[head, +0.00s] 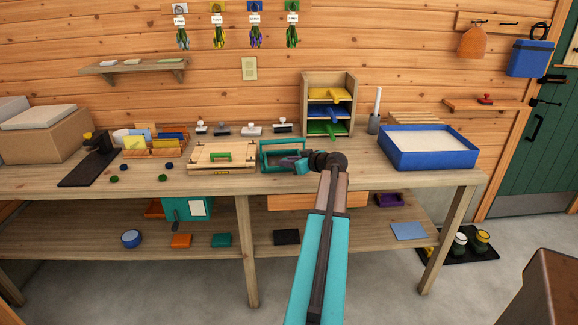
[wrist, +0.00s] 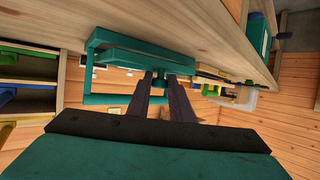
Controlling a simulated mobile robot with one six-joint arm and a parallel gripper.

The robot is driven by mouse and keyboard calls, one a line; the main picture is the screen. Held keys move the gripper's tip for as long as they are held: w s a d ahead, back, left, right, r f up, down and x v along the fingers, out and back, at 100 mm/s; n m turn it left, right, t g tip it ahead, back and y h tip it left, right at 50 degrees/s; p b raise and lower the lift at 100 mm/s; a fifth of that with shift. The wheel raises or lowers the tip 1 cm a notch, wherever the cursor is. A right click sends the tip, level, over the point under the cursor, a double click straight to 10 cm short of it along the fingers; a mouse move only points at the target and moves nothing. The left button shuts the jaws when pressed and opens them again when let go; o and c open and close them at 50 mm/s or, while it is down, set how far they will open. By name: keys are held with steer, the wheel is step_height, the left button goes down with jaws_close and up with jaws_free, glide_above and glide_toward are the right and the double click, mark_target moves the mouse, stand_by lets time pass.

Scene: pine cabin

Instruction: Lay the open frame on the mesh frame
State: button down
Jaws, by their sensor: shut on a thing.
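In the wrist view the frame (wrist: 145,60) shows as a thick teal bar with a thinner loop, and my gripper's dark fingers (wrist: 170,80) meet the bar. Just left of it lies a flat pale wooden frame (head: 195,165) with a green handle; it may be the mesh frame, but I cannot make out mesh. I cannot tell whether the held frame touches the bench.
A blue tub (head: 387,160) with pale contents stands on the right. A wooden shelf unit (head: 344,82) with coloured trays stands behind. Several stamps (head: 252,129) line the back, left of it. A card box (head: 155,151) sits left of the wooden frame.

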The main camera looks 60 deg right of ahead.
steer(key=shift+w+d+f+b, duration=0.1)
steer(key=shift+w+d+b, duration=0.55)
steer(key=shift+d, duration=0.1)
steer(key=shift+f+b, duration=0.15)
steer(key=shift+b, duration=0.35)
steer(key=shift+s, duration=0.1)
steer(key=c, duration=1.5)
jaws_free()
steer(key=shift+s, duration=0.1)
steer(key=b+v, duration=0.1)
steer(key=v, duration=1.2)
steer(key=shift+s+a+b, duration=0.1)
steer(key=shift+s+b, duration=0.2)
steer(key=shift+b, duration=0.1)
steer(key=shift+s, duration=0.1)
